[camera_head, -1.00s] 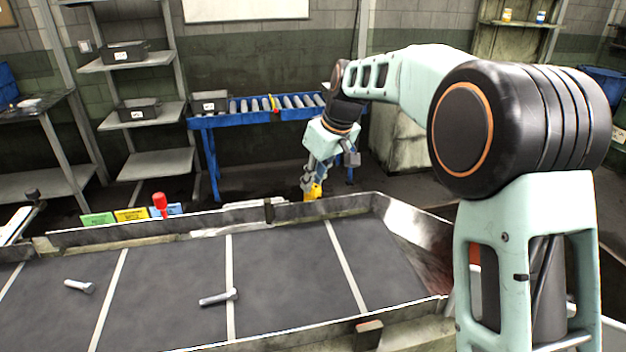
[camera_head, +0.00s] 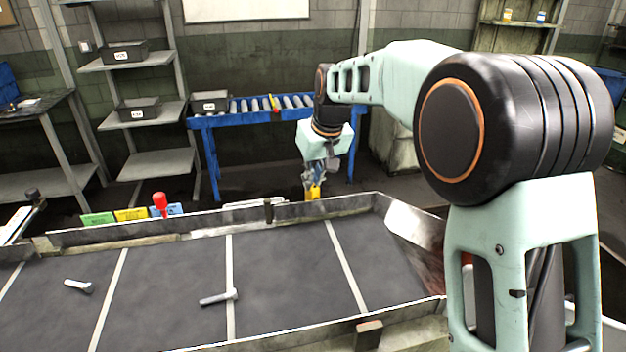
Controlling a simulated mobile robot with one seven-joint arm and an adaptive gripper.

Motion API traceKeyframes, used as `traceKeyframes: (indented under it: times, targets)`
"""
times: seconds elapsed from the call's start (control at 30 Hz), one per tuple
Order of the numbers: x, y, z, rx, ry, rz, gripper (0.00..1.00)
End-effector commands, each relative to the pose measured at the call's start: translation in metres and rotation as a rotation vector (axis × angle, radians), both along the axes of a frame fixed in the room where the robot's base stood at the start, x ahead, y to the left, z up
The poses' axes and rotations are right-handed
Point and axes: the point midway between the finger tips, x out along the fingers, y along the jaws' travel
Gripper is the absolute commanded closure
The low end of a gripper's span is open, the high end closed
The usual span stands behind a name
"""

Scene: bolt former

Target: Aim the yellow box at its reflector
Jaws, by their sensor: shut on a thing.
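The yellow box (camera_head: 313,192) is small in the head view, at the far rim of the grey belt tray, right of the middle. My gripper (camera_head: 314,181) points down from above and is shut on the yellow box. The fingers hide the upper part of the box. A small dark post (camera_head: 268,210) stands on the far rim to the left of the box; I cannot tell whether it is the reflector.
The belt (camera_head: 180,275) carries two loose bolts, one at the left (camera_head: 78,286) and one near the middle (camera_head: 218,297). A red knob (camera_head: 160,202) and coloured signs (camera_head: 130,214) stand behind the far rim. A blue roller table (camera_head: 225,121) is behind.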

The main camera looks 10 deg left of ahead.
Motion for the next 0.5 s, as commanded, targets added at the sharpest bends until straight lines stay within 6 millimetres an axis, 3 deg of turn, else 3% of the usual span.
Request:
traceKeyframes:
  times: [0.5]
  targets:
    - [0.0001, 0.0007, 0.0012, 0.002, -0.001, -0.183, 1.0]
